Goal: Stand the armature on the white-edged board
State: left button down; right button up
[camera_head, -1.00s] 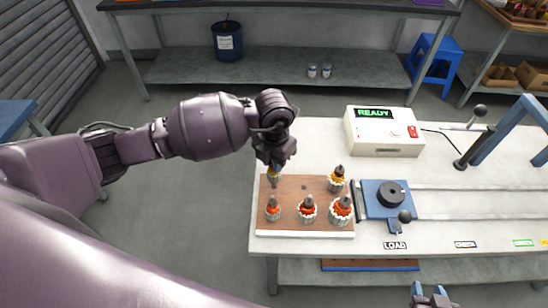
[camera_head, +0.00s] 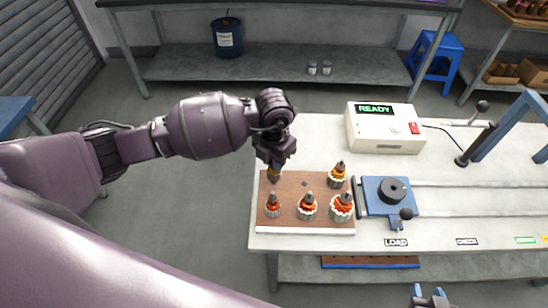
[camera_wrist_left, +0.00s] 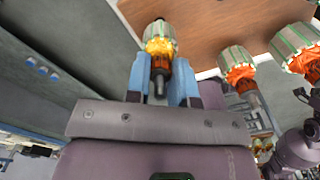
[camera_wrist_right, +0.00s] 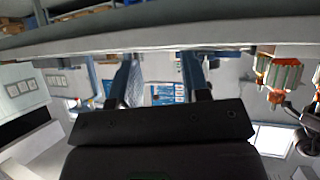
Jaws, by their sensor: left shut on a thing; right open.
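My left gripper (camera_head: 275,160) is shut on an armature (camera_head: 274,175) with yellow-orange windings, at the back left corner of the brown, white-edged board (camera_head: 290,190). In the left wrist view the blue fingers (camera_wrist_left: 160,82) clasp its shaft, and its pale ribbed core (camera_wrist_left: 160,32) points away from the wrist. I cannot tell whether it touches the board. A second yellow-wound armature (camera_head: 337,175) stands at the board's back right. Three orange-red armatures (camera_head: 273,206) (camera_head: 307,207) (camera_head: 341,208) stand along the front. My right gripper (camera_head: 430,299) is open and empty below the table's front edge.
A blue fixture with a black disc (camera_head: 393,190) stands right of the board, near the LOAD label (camera_head: 395,242). A white box reading READY (camera_head: 385,128) is behind it. A blue frame (camera_head: 510,125) stands far right. A bare hole (camera_head: 304,184) shows mid-back on the board.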

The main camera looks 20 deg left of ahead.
pick_arm(q)
jog(key=shift+f+b, duration=0.3)
jog(key=shift+f, duration=0.2)
pick_arm(e)
jog(key=shift+w+a, duration=0.1)
jog(key=shift+w, duration=0.4)
pick_arm(q)
jog(key=shift+f, duration=0.15)
pick_arm(e)
jog(key=shift+s+f, duration=0.1)
pick_arm(q)
jog(key=shift+f, duration=0.15)
pick_arm(e)
jog(key=shift+s+f, duration=0.45)
jog(key=shift+f, duration=0.05)
pick_arm(q)
jog(key=shift+f, duration=0.1)
pick_arm(e)
jog(key=shift+w+r, duration=0.2)
jog(key=shift+w, duration=0.2)
pick_arm(q)
jog(key=c, duration=0.9)
grip_release()
pick_arm(e)
jog(key=shift+r, duration=0.1)
jog(key=shift+s, duration=0.1)
